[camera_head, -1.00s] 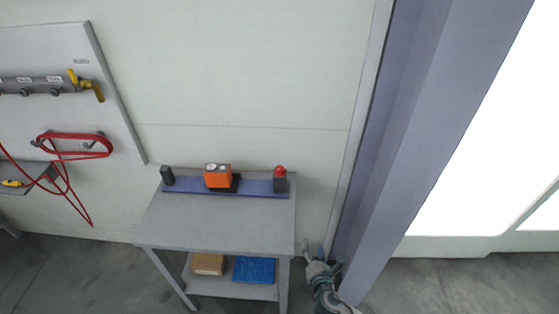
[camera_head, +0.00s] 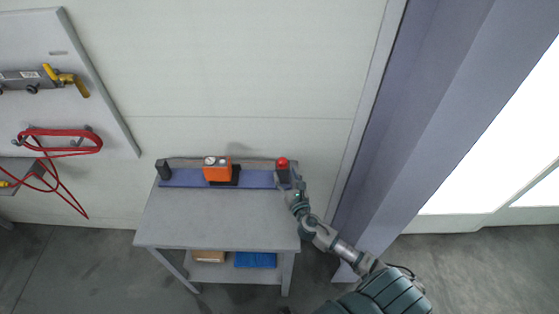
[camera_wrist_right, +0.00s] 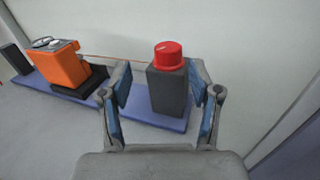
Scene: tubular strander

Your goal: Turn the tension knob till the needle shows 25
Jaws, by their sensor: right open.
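The red tension knob (camera_head: 282,162) sits on top of a dark post (camera_wrist_right: 168,90) at the right end of a blue base plate; it also shows in the right wrist view (camera_wrist_right: 168,55). My right gripper (camera_head: 289,181) is open, and in the right wrist view its fingers (camera_wrist_right: 164,88) appear on either side of the post, below the knob. I cannot tell whether they touch it. The orange gauge box (camera_head: 217,172) stands mid-plate with round dials on top (camera_head: 216,160); the needle is too small to read. My left gripper is not in view.
The blue base plate (camera_head: 258,179) lies along the back of a grey table (camera_head: 215,218). A small dark post (camera_head: 163,169) stands at its left end. A grey-violet column (camera_head: 400,130) rises to the right. A red hose (camera_head: 60,140) hangs on the wall panel.

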